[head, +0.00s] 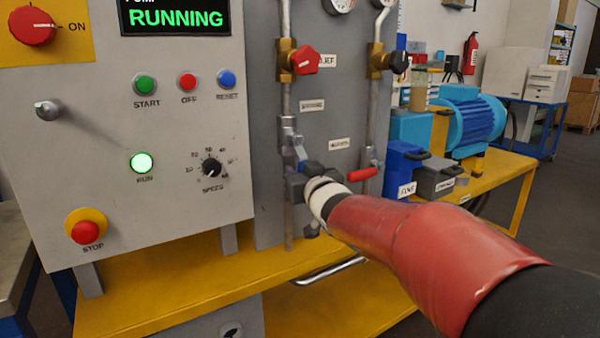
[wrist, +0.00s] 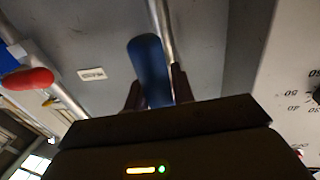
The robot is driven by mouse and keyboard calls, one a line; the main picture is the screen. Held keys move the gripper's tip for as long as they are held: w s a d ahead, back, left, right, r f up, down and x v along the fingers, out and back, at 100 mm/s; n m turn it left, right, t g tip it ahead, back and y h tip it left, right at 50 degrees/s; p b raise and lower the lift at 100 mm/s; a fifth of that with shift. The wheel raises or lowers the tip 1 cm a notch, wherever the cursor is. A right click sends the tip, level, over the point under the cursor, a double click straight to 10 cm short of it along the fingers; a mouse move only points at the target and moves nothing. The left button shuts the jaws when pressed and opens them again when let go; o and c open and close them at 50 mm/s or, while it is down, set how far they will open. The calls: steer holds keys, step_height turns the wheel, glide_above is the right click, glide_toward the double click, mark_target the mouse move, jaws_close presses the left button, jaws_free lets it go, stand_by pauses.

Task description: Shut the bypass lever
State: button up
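A blue-handled lever (wrist: 150,68) stands in front of a steel pipe in the wrist view. It also shows in the head view as a small dark-blue handle (head: 313,168) on a valve. My gripper (wrist: 158,88) has one dark finger on each side of this handle, close to it. Whether the fingers press on it I cannot tell. A second lever, red (wrist: 27,78), is on another pipe at the left of the wrist view; in the head view this red lever (head: 361,174) lies nearly level. The label by the levers is too blurred to read, so which is the bypass is unclear.
The grey control panel (head: 120,200) is left of the pipes, with a lit run lamp and a display reading RUNNING. A red-knobbed valve (head: 304,60) and a black-knobbed valve (head: 396,61) are above. Blue and grey boxes and a blue motor (head: 468,118) are to the right.

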jaws_close()
steer(key=shift+d, duration=0.15)
steer(key=w+d+r+n+y+b, duration=0.2)
steer(key=r+n+b, duration=0.1)
steer(key=n, duration=0.7)
steer(key=w+d+r+n+y+b, duration=0.2)
steer(key=d+r+n, duration=0.1)
steer(key=n, duration=0.7)
steer(key=shift+d+r+b, duration=0.25)
steer(key=shift+r+b, duration=0.15)
steer(key=shift+r, duration=0.5)
steer(key=shift+s, duration=0.1)
